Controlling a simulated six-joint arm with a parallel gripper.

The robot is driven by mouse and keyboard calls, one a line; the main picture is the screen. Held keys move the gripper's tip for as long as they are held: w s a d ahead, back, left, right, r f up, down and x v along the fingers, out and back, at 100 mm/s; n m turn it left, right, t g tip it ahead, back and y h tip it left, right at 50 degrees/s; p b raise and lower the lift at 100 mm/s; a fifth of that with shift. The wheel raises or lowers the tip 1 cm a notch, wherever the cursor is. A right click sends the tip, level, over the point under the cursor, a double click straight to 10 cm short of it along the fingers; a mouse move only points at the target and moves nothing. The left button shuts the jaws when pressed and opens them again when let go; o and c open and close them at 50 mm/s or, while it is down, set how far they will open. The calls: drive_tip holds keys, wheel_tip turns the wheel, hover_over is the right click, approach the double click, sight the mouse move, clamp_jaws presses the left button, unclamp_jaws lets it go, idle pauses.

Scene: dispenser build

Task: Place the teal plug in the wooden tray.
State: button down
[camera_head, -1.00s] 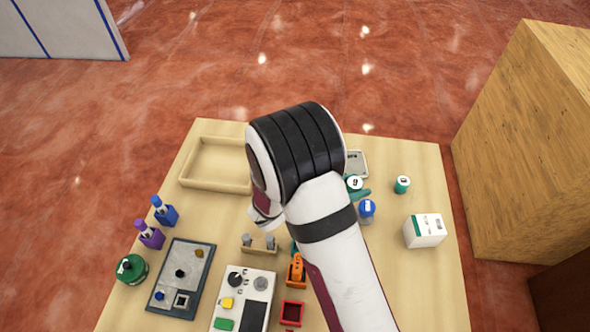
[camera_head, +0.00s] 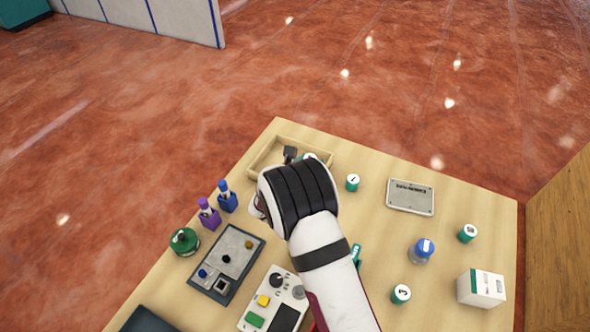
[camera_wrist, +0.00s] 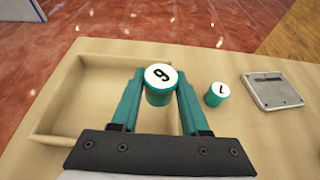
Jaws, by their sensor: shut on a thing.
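A teal plug (camera_wrist: 158,96) with a white top and a digit that reads as 9 or 6 is between the teal fingers of my gripper (camera_wrist: 160,92) in the wrist view. The gripper is shut on its sides, and the plug looks upright. The wooden tray (camera_wrist: 72,139) lies at the left of the wrist view, with its right part hidden by the gripper. The plug appears over or near the tray's right side; its height is hard to tell. In the head view the tray (camera_head: 262,151) is at the far table edge, partly covered by my wrist.
Another teal plug (camera_wrist: 217,94) stands just right of the gripper. A grey plate (camera_head: 410,196) lies farther right. More teal plugs, a blue-capped bottle (camera_head: 421,251) and a white box (camera_head: 481,288) stand at the right. Purple and blue bottles (camera_head: 227,196) stand left of my arm.

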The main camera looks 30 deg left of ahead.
drive_tip(key=a+f, duration=0.2)
drive_tip(key=a, duration=0.1)
drive_tip(key=shift+s+a, duration=0.15)
drive_tip(key=shift+a, duration=0.05)
drive_tip(key=shift+a+f, duration=0.2)
drive_tip(key=shift+f, duration=2)
drive_tip(key=shift+f, duration=0.1)
drive_tip(key=shift+c, duration=2)
unclamp_jaws()
